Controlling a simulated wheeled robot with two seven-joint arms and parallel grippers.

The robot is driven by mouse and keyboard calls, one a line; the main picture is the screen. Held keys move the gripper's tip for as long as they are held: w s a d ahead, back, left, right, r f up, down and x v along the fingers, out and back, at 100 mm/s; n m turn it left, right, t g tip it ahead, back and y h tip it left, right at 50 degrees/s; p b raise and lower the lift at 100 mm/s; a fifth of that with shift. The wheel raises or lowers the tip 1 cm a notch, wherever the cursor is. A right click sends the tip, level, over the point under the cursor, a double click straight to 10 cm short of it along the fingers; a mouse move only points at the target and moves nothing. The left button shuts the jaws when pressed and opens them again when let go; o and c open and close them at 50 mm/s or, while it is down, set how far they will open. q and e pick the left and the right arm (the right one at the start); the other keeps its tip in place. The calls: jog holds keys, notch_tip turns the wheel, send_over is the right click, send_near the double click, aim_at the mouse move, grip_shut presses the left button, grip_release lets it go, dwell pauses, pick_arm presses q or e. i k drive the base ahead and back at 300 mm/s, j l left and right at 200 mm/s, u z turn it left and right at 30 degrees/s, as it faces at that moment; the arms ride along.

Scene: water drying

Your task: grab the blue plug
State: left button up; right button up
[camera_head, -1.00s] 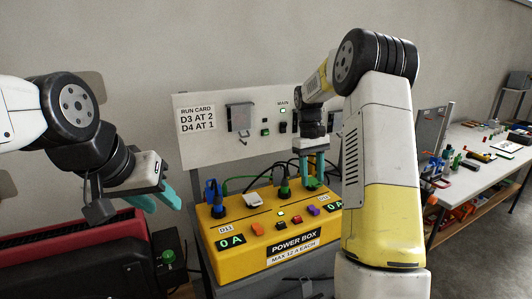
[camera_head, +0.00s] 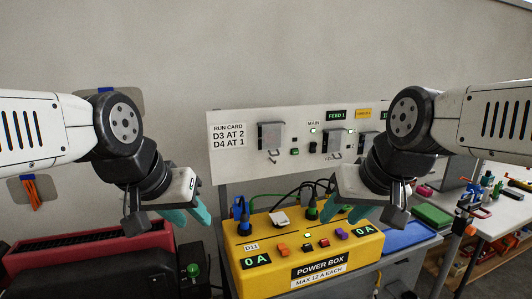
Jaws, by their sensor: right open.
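The blue plug (camera_head: 241,209) stands upright in the back left of the yellow power box (camera_head: 285,268), with a dark cable at it. My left gripper (camera_head: 188,216) is left of the blue plug and apart from it. Its two teal fingers are spread with nothing between them. My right gripper (camera_head: 348,211) is over the back right of the box, open, its teal fingers pointing down. A green-topped plug (camera_head: 312,209) stands just left of it. The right gripper hides part of the box's back right corner.
A white panel (camera_head: 235,165) with a run card, switches and a FEED 1 sign stands behind the box. A red and black machine (camera_head: 90,245) is at lower left. A blue tray (camera_head: 408,236) and a cluttered bench (camera_head: 505,215) are on the right.

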aim_at(244, 225)
jog(key=l+u, duration=0.2)
jog(key=u, duration=0.2)
jog(key=i+l+u, duration=0.1)
jog(key=l+u, duration=0.15)
jog(key=u, duration=0.15)
jog(key=l+u, duration=0.25)
jog(key=u, duration=0.15)
